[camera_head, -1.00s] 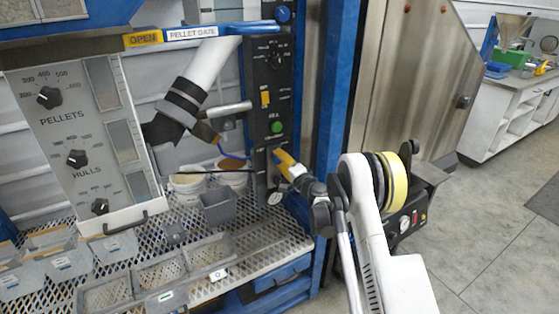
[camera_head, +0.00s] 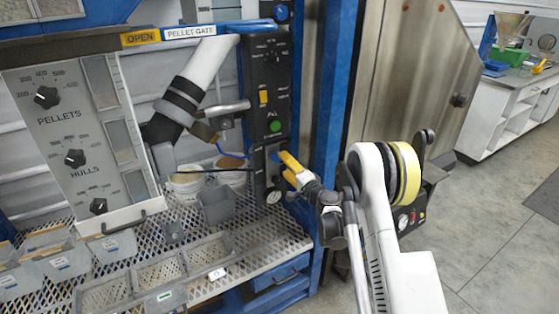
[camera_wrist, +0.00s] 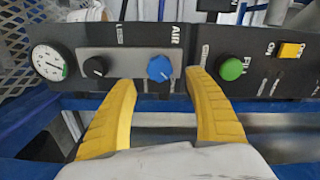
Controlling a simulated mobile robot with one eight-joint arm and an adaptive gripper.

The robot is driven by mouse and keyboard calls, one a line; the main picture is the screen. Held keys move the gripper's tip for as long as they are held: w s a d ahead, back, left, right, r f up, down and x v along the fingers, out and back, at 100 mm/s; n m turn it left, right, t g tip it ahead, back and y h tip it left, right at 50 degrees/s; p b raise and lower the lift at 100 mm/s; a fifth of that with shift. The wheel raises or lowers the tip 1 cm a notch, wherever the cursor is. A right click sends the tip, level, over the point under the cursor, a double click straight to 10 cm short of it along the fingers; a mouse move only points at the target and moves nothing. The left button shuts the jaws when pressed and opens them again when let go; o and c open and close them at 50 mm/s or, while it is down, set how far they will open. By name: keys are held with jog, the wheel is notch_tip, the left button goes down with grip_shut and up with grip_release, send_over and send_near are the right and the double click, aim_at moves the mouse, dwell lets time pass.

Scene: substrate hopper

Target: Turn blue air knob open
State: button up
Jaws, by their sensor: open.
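The blue air knob (camera_wrist: 160,68) sits on a grey plate under the AIR label in the wrist view, its white pointer mark partly visible. My gripper (camera_wrist: 160,82) has its two yellow fingers apart, one on each side below the knob, with nothing between them. The knob lies just beyond the fingertips, nearer the right one; contact cannot be made out. In the head view my gripper (camera_head: 283,160) points at the lower part of the black control panel (camera_head: 262,75), and the knob is mostly hidden there by the fingers.
A black knob (camera_wrist: 95,67) and a pressure gauge (camera_wrist: 48,62) are left of the blue knob in the wrist view. A green button (camera_wrist: 231,69) and a yellow switch (camera_wrist: 290,50) are to the right. A blue post (camera_head: 335,90) stands beside the panel.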

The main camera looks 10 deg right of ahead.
jog(key=v, duration=0.6)
jog(key=shift+s, duration=0.3)
jog(key=s+a+r+n+g, duration=0.3)
jog(key=s+a+r+n, duration=0.15)
jog(key=s+r, duration=0.25)
jog(key=s+a+r+n+g, duration=0.3)
jog(key=s+a+r, duration=0.25)
jog(key=r, duration=0.25)
jog(key=s+d+f+n+g+h, duration=0.1)
jog(key=s+d+n+g+h, duration=0.1)
jog(key=s, duration=1.3)
jog(key=s+d+f+n+g+h, duration=0.1)
jog(key=s+d+n+g+h, duration=0.1)
jog(key=s, duration=1.2)
jog(key=shift+s+d+f+h, duration=0.4)
jog(key=shift+d+h, duration=0.4)
jog(key=shift+d, duration=0.2)
jog(key=shift+n, duration=0.25)
